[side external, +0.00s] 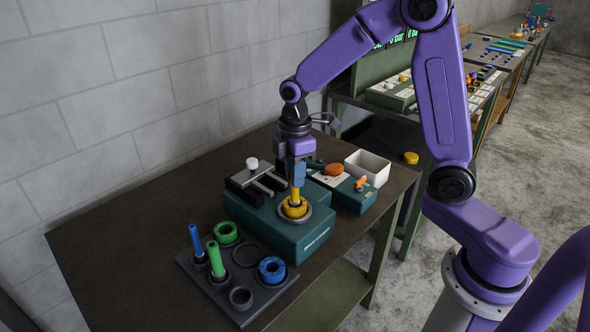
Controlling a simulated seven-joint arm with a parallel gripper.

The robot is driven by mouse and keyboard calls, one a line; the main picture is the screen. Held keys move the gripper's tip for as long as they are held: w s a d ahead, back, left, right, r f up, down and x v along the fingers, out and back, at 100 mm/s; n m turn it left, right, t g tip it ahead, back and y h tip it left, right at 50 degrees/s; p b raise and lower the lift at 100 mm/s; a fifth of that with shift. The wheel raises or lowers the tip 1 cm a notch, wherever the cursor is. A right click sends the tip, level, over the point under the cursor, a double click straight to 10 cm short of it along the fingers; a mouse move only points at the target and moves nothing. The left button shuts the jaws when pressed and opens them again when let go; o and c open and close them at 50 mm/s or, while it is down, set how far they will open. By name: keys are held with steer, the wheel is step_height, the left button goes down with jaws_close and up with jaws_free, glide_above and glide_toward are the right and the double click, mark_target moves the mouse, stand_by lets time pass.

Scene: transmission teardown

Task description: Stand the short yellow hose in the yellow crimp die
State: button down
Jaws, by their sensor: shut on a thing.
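The short yellow hose (295,194) is upright in my gripper (297,180), which points straight down and is shut on its upper part. The hose's lower end is at the opening of the yellow crimp die (303,210). From this angle I cannot tell how deep the hose sits in the die. The yellow die is a ring seated in a round grey collar on top of the teal machine (255,218).
A dark rack (215,291) at the front left holds a blue hose (196,239), a green hose (215,258), a green die (226,232) and a blue die (272,269). A white bin (367,166) and a teal box with an orange knob (334,169) stand behind right. The table's left side is clear.

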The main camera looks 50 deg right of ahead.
steer(key=c, duration=0.9)
jaws_free()
steer(key=shift+c, duration=0.2)
step_height(320, 180, up, 24)
steer(key=shift+r, duration=0.15)
stand_by(0.3)
